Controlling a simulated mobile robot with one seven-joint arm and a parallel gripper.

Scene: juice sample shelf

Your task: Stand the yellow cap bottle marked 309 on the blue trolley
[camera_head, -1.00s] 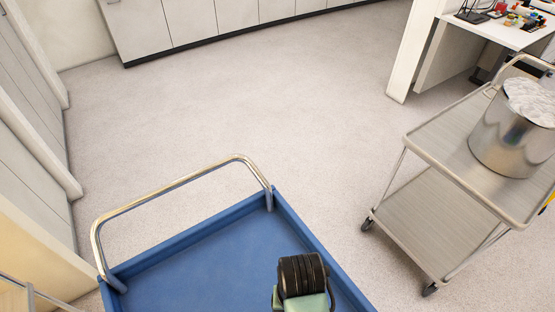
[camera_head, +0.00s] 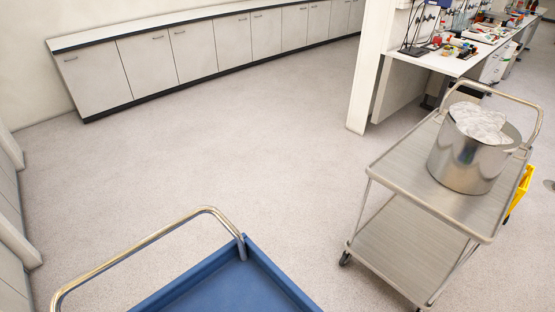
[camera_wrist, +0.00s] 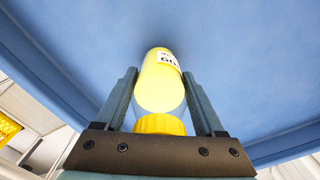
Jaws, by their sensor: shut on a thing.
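The yellow cap bottle (camera_wrist: 158,82) is between the two fingers of my gripper (camera_wrist: 160,105) in the wrist view, with its yellow cap (camera_wrist: 160,124) nearest the camera. Its body holds yellow liquid and carries a white label, only partly readable at this angle. My gripper is shut on the bottle. The blue trolley (camera_wrist: 80,50) fills the background beyond the bottle; whether the bottle's base touches it I cannot tell. In the head view the blue trolley (camera_head: 235,287) shows at the bottom edge, and my gripper and the bottle are out of that view.
A steel trolley (camera_head: 400,225) with a large metal pot (camera_head: 468,160) stands at the right. A bench (camera_head: 450,62) with small items is behind it. Low cabinets (camera_head: 150,70) line the back wall. The floor (camera_head: 190,150) between is clear.

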